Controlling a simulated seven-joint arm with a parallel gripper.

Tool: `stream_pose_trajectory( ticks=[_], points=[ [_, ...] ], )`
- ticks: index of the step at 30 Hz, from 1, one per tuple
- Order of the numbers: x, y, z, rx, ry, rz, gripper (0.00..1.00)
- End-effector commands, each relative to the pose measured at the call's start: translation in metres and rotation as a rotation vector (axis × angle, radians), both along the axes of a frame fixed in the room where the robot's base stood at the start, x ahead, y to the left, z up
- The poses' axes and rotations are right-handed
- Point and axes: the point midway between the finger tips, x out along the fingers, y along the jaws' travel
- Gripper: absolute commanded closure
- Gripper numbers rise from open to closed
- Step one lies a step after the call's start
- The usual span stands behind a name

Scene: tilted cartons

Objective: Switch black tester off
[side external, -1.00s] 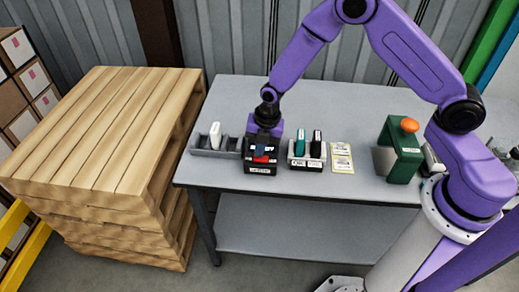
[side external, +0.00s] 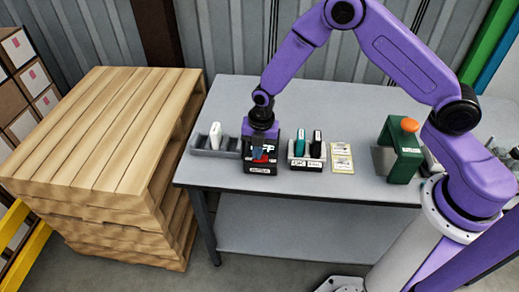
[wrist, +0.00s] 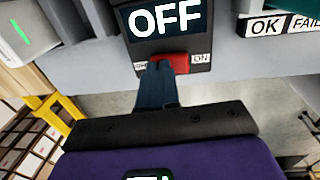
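The black tester (side external: 262,168) stands on the grey table and has a display (wrist: 168,20) reading OFF in the wrist view. Below the display is a red rocker switch (wrist: 178,62), with an ON label at its right and a partly hidden label at its left. The switch also shows in the side view as a small red patch (side external: 264,157). My gripper (wrist: 160,72) has its dark blue fingers together, with nothing seen between them. The fingertips are at the left part of the switch and overlap it in the picture. I cannot tell whether they touch it.
A grey tray (side external: 203,150) with a white device (side external: 215,134) stands left of the tester. Right of it are a holder with a teal and a black device (side external: 306,160), yellow-white cards (side external: 342,158) and a green stand (side external: 404,150) with an orange knob. A wooden pallet stack (side external: 100,130) stands left.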

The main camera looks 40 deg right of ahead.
Motion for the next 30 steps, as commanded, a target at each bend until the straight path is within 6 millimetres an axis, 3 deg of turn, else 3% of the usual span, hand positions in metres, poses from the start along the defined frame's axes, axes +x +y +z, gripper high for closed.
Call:
stream_pose_trajectory(
  ticks=[23, 30],
  points=[
    [-0.017, -0.017, -0.005, -0.012, 0.021, -0.003, 1.00],
    [-0.016, -0.016, 0.011, -0.008, 0.012, -0.003, 1.00]
  ],
)
